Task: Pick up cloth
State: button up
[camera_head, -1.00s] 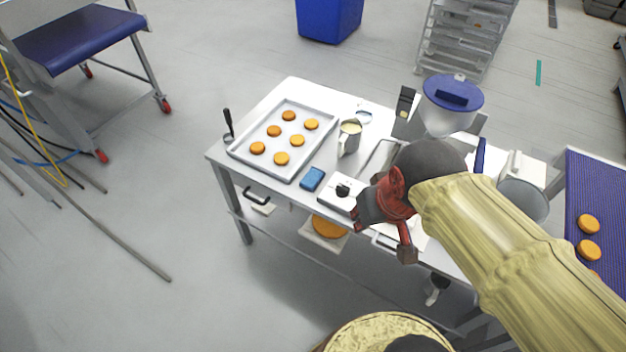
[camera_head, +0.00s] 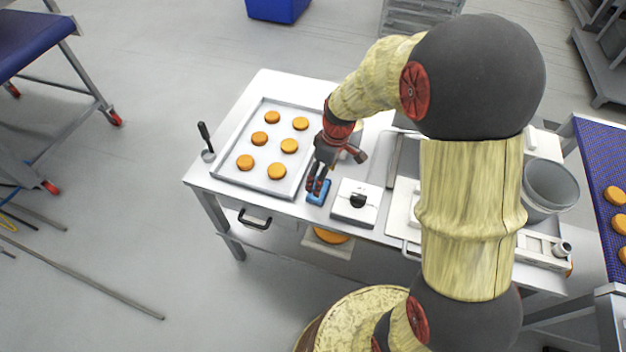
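The cloth (camera_head: 318,198) is a small blue pad on the white table, between the baking tray and a white box with a black knob. My gripper (camera_head: 317,188) points down right at the cloth, with its dark fingertips over it. The fingers cover part of the cloth. Whether they are closed on it or only around it is too small to tell. The cloth appears to be still at table level.
The baking tray (camera_head: 219,171) with several orange rounds lies just left of my gripper. The knobbed box (camera_head: 355,203) stands close on the right. A dark-handled tool (camera_head: 204,137) is at the table's left end. A grey bucket (camera_head: 549,189) stands at the right.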

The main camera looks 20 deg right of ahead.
jog(key=shift+o, duration=0.6)
jog(key=shift+w+r+n, duration=0.25)
jog(key=shift+w+n, duration=0.3)
jog(key=shift+n, duration=0.05)
jog(key=shift+o, duration=1.3)
jog(key=shift+n, duration=0.6)
jog(key=shift+o, duration=0.5)
jog(key=shift+f, duration=0.35)
jog(key=shift+w+a+f+b, duration=0.15)
jog(key=shift+f+b, duration=0.6)
jog(key=shift+f, duration=1.05)
jog(key=shift+w+a+f+b, duration=0.1)
jog(key=shift+f+b, duration=0.6)
jog(key=shift+f, duration=1.05)
